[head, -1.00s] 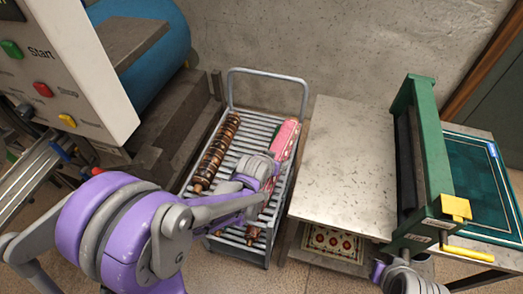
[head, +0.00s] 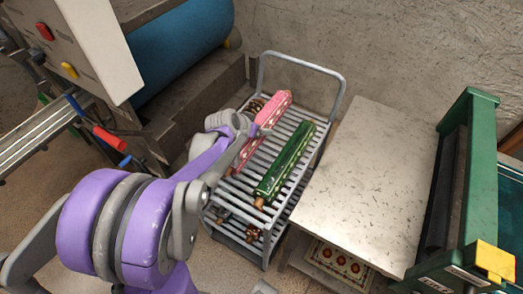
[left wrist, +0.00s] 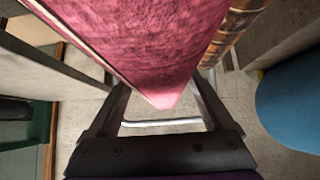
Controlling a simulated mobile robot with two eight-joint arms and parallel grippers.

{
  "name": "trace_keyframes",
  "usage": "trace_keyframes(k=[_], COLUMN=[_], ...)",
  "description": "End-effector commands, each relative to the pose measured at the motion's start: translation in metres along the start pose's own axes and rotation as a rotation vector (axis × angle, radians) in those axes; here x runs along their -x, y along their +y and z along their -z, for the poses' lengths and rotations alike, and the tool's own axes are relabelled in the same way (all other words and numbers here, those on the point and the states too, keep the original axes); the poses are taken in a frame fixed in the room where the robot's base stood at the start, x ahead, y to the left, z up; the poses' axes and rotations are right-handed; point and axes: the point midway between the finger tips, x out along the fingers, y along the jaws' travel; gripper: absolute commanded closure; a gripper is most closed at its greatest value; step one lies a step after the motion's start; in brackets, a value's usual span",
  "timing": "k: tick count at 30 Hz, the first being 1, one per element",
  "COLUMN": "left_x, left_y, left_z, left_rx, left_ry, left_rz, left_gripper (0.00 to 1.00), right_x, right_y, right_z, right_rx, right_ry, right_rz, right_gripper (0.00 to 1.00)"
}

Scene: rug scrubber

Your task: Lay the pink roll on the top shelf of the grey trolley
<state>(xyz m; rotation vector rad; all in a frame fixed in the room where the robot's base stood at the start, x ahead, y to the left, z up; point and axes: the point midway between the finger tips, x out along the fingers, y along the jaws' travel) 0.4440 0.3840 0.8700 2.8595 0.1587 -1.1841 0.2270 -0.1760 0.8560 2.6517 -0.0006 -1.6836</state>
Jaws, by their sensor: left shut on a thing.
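The pink roll (head: 270,113) is over the left part of the grey trolley's (head: 340,78) slatted top shelf. My left gripper (head: 238,128) is shut on it, and the roll fills the upper middle of the left wrist view (left wrist: 145,40). The roll hides most of a brown patterned roll (head: 252,103), which shows beside it in the left wrist view (left wrist: 230,32). I cannot tell whether the pink roll touches the brown roll or the slats. A green roll (head: 286,163) lies on the top shelf to the right. My right gripper is not in view.
Bare slats show between the pink and green rolls. More rolls lie on the trolley's lower shelf (head: 240,230). A grey table (head: 365,175) stands close on the right, with a green frame machine (head: 460,170) beyond. A machine with a blue drum (head: 185,50) stands on the left.

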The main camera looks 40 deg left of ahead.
Motion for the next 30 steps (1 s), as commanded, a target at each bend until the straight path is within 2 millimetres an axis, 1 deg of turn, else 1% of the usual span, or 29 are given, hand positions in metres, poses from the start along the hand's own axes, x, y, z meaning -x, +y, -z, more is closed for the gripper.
trace_keyframes(k=[6, 9, 14, 19, 23, 30], left_x=[-0.028, -0.036, -0.045, -0.062, -0.067, -0.067], left_y=[-0.002, -0.002, -0.001, -0.001, -0.001, -0.001], left_z=[-0.027, -0.036, -0.044, -0.061, -0.067, -0.067], left_rx=[0.000, 0.000, 0.000, 0.001, 0.001, 0.001], left_ry=[0.002, 0.002, 0.002, 0.002, 0.002, 0.002], left_rz=[0.000, 0.000, 0.000, 0.000, 0.000, 0.000], left_gripper=[1.00, 1.00, 1.00, 1.00, 1.00, 1.00], right_x=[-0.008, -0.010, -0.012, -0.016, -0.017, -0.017], right_y=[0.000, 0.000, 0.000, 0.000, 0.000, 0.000], right_z=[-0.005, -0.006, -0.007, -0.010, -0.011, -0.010], right_rx=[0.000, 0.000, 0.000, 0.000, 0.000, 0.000], right_ry=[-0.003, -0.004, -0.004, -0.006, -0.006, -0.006], right_rz=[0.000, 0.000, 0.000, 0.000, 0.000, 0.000], right_gripper=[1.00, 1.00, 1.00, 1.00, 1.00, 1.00])
